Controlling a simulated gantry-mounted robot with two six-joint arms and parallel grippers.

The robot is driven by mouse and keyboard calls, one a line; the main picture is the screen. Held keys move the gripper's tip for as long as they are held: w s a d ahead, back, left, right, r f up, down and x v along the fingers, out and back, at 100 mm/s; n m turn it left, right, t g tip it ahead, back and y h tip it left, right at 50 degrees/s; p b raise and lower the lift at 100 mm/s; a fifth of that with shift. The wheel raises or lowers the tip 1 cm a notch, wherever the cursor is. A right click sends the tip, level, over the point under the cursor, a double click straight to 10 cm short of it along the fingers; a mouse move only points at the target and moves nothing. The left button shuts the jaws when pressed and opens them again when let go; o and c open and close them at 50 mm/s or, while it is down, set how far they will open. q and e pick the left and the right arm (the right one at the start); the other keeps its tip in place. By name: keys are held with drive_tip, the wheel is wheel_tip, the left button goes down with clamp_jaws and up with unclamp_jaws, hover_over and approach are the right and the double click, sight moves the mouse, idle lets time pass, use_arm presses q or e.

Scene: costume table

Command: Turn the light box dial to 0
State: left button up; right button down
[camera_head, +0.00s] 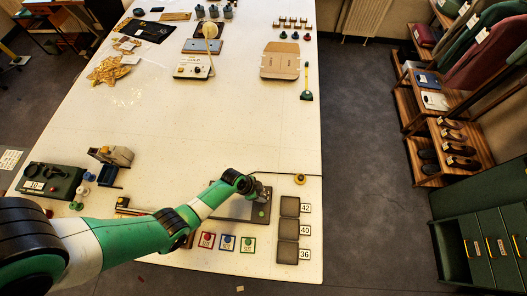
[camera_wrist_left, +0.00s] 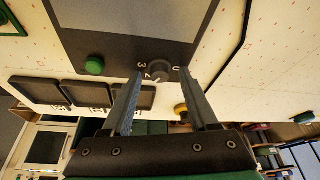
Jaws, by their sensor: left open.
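The light box (camera_head: 232,209) is a dark flat panel with a grey screen, partly covered by my left arm in the head view. In the left wrist view, the light box (camera_wrist_left: 75,32) carries a green button (camera_wrist_left: 95,65) and a small dark round dial (camera_wrist_left: 159,71) with a pale pointer mark. White digits, among them a 3 and a 0, stand around the dial. My left gripper (camera_head: 262,191) is over the panel's right end. Its fingers are apart, with the dial between the tips in the left wrist view (camera_wrist_left: 163,75). I cannot tell whether they touch it. My right gripper is out of view.
Dark trays (camera_head: 289,228) marked 42, 40 and 36 stand right of the light box. A yellow round piece (camera_head: 300,179) on a cable lies behind them. Three cards with coloured buttons (camera_head: 227,242) lie in front. The table's middle (camera_head: 220,130) is clear.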

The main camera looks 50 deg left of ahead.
use_arm(q)
clamp_jaws()
